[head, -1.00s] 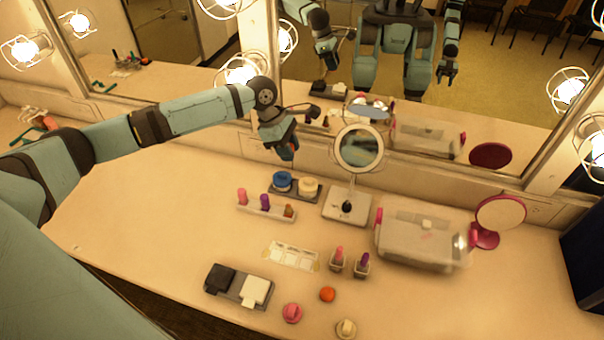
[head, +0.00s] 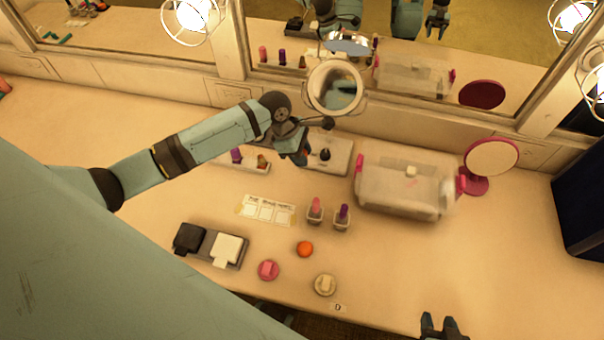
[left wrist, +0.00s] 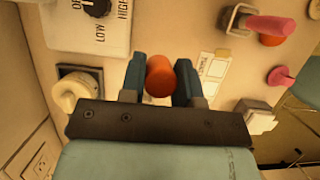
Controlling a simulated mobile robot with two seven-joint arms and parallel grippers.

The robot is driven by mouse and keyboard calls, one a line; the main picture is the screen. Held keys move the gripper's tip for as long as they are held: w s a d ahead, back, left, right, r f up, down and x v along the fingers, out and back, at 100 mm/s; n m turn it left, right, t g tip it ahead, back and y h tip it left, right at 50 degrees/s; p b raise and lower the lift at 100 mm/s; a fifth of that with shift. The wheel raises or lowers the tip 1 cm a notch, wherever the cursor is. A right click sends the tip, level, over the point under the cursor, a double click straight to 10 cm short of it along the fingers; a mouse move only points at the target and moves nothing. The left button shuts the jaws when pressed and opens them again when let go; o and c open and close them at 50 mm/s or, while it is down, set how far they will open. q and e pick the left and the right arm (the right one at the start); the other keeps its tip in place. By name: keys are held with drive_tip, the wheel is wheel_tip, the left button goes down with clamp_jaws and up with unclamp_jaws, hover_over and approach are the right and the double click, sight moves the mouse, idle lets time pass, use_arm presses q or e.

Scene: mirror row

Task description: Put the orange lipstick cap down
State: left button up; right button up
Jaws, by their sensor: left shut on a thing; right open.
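My left gripper (head: 303,160) is shut on the orange lipstick cap (left wrist: 162,76), which sits between its two fingers in the left wrist view. Whether the cap touches anything below cannot be told. A small light rack (head: 235,166) with a purple lipstick (head: 236,155) and a brownish one (head: 262,162) is just left of the gripper, partly covered. My right gripper (head: 441,322) is open and empty at the bottom edge.
A label card (head: 266,211), two lipsticks in small holders (head: 315,212) (head: 342,217), an orange ball-like piece (head: 305,249), a pink knobbed disc (head: 268,270) and a cream one (head: 326,285) lie in front. A clear case (head: 400,188) stands right. The left counter is clear.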

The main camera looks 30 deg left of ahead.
use_arm(q)
hover_over(306, 181)
drive_tip(key=a, duration=0.1)
wheel_tip(306, 181, down, 5)
drive_tip(key=shift+s+a+f, duration=0.15)
use_arm(e)
drive_tip(key=shift+w+d+f, duration=0.2)
use_arm(q)
wheel_tip(306, 181, down, 4)
drive_tip(key=shift+f, duration=0.2)
use_arm(e)
drive_tip(key=shift+a, duration=0.1)
drive_tip(key=shift+r, duration=0.1)
use_arm(q)
drive_tip(key=o, duration=0.4)
drive_tip(key=shift+f, duration=0.1)
drive_tip(key=o, duration=0.5)
drive_tip(key=shift+a+r, duration=0.1)
drive_tip(key=shift+r, duration=0.35)
drive_tip(key=v, duration=1.1)
drive_tip(key=shift+a+r, duration=0.15)
drive_tip(key=shift+r, duration=0.05)
use_arm(e)
drive_tip(key=shift+r, duration=0.2)
